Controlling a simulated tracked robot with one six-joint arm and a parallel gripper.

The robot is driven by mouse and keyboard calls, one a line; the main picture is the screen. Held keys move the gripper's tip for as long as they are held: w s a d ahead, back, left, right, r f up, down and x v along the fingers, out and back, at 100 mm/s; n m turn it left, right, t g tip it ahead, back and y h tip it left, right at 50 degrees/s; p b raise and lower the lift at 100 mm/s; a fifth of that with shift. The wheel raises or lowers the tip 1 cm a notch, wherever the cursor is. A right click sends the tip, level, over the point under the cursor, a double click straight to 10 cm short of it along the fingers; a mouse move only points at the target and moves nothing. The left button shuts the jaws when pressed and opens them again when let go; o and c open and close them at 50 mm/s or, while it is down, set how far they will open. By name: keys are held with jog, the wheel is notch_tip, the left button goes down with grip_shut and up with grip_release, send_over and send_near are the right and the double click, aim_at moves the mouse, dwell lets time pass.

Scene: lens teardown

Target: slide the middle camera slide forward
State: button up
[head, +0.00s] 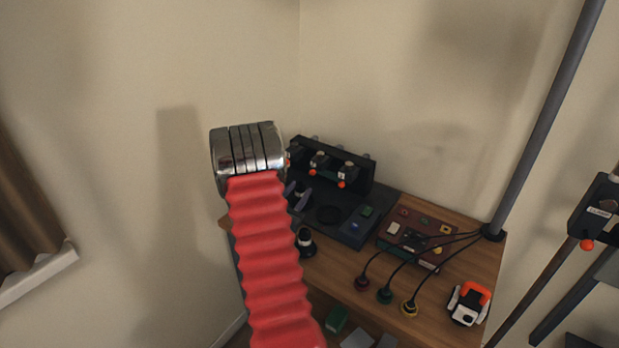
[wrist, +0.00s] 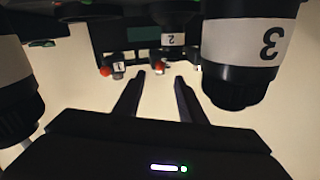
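In the head view, the black slide rack (head: 362,165) stands at the back of the wooden desk. Its middle camera slide (head: 318,161) has a white label and an orange-red knob (head: 312,172), between two similar slides. In the wrist view, my gripper (wrist: 160,77) is open, with its two dark fingers apart and nothing visibly held. An orange-red knob (wrist: 160,68) shows between the fingertips; I cannot tell whether it is between the fingers or beyond them.
A black cylinder (wrist: 15,85) is close on the left. In the head view, cables, plugs and an orange-white device (head: 468,303) occupy the desk's right side, beside a grey pole (head: 545,120).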

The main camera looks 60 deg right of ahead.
jog(key=d, duration=0.9)
jog(key=shift+w+d, duration=0.2)
jog(key=shift+d, duration=0.05)
grip_shut()
dwell(0.4)
